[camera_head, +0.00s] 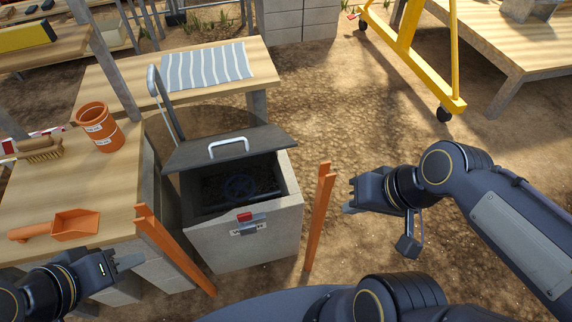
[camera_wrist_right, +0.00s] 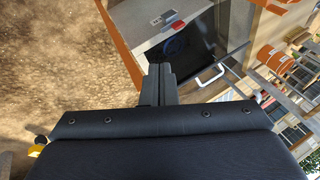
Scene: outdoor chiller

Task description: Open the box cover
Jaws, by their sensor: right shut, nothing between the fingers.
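The grey box (camera_head: 245,235) stands on the ground in the middle of the head view. Its dark cover (camera_head: 265,140) is raised at the front and tilted, so the dark inside and a round shape in it show. The cover has a pale handle (camera_head: 228,147), also seen in the right wrist view (camera_wrist_right: 211,76). A red latch (camera_head: 244,217) is on the box front. My right gripper (camera_head: 347,208) is shut and empty, right of the box and apart from it; its closed fingers show in the wrist view (camera_wrist_right: 157,82). My left gripper (camera_head: 138,262) is left of the box, its finger gap unclear.
Orange posts (camera_head: 319,215) (camera_head: 175,250) stand on both sides of the box. A wooden table (camera_head: 115,185) at left holds an orange scoop (camera_head: 75,224), pots (camera_head: 98,128) and a brush (camera_head: 40,150). A yellow frame (camera_head: 410,60) stands behind; open ground lies at right.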

